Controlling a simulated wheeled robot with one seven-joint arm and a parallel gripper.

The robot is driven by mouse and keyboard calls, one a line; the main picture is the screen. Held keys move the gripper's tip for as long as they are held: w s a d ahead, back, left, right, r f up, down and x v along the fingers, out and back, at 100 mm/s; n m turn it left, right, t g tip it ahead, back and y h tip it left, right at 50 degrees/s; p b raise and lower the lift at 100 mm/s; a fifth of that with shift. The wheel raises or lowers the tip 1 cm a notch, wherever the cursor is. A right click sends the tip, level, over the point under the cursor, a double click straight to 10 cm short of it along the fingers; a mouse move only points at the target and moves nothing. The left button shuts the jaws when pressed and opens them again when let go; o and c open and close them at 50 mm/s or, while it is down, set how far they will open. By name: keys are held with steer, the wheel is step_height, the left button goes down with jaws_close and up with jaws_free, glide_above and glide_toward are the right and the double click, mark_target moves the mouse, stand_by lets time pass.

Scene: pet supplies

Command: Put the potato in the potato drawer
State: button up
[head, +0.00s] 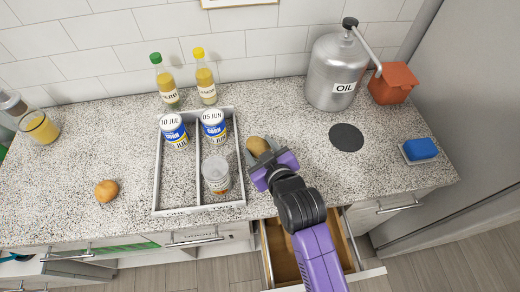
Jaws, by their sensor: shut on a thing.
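A brown potato (257,145) is on or just above the speckled counter, right of the grey divided tray. My gripper (262,152) is shut on it, with its grey fingers at the potato's sides. I cannot tell whether the potato touches the counter. An open drawer (280,252) with a bare wooden inside is below the counter's front edge. My arm crosses over it and hides part of its inside. No label on this drawer can be read.
The grey tray (157,187) holds two dated cans (173,128) and a clear jar (216,175). A round brown onion-like item (106,190) lies at left. Two bottles (164,82), an oil can (333,72), a dark disc (346,137) and a blue sponge (420,149) stand around.

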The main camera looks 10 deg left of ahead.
steer(key=shift+f, duration=0.65)
steer(key=shift+f, duration=0.15)
steer(key=o, duration=1.3)
steer(key=shift+c, duration=0.2)
steer(key=b+v, duration=0.1)
steer(key=v, duration=1.1)
